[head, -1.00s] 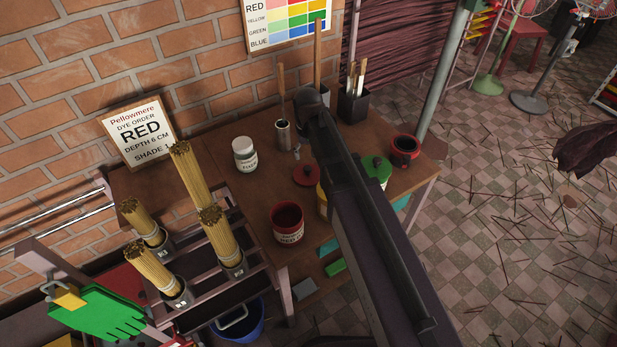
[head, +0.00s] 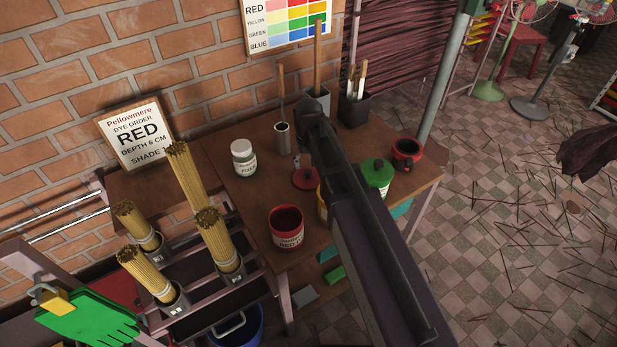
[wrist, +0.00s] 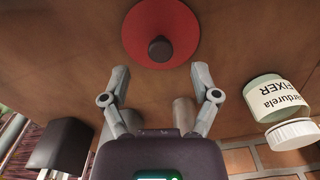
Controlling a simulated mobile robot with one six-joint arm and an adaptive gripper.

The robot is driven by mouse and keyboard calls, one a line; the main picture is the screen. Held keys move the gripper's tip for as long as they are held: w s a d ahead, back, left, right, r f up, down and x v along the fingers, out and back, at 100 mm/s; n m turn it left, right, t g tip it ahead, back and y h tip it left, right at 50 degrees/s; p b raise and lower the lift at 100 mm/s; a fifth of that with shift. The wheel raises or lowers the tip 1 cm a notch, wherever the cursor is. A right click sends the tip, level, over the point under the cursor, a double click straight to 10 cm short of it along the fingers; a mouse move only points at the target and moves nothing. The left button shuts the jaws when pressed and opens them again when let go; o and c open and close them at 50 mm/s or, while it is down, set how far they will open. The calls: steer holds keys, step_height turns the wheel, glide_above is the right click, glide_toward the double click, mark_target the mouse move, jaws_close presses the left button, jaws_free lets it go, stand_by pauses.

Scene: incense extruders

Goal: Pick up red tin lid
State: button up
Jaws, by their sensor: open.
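The red tin lid (head: 305,179) lies flat on the wooden table in the head view, partly hidden by my arm. In the wrist view the red tin lid (wrist: 160,30) is a red disc with a dark round knob, cut off by the top edge. My gripper (wrist: 160,77) is open and empty, its two fingertips apart just short of the lid's near edge, with the knob between their lines. The open red tin (head: 286,229) stands on the table in front of the lid.
A white fixer jar (head: 243,158) stands left of the lid; it also shows in the wrist view (wrist: 278,101). A metal cup (head: 283,138) with a stick stands behind. A green-lidded tin (head: 377,177) and a dark red-rimmed pot (head: 406,153) stand to the right.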

mark_target(308, 171)
steer(key=shift+w+f+b, duration=0.1)
steer(key=shift+f+b, duration=2.2)
steer(key=shift+f, duration=0.2)
jaws_close()
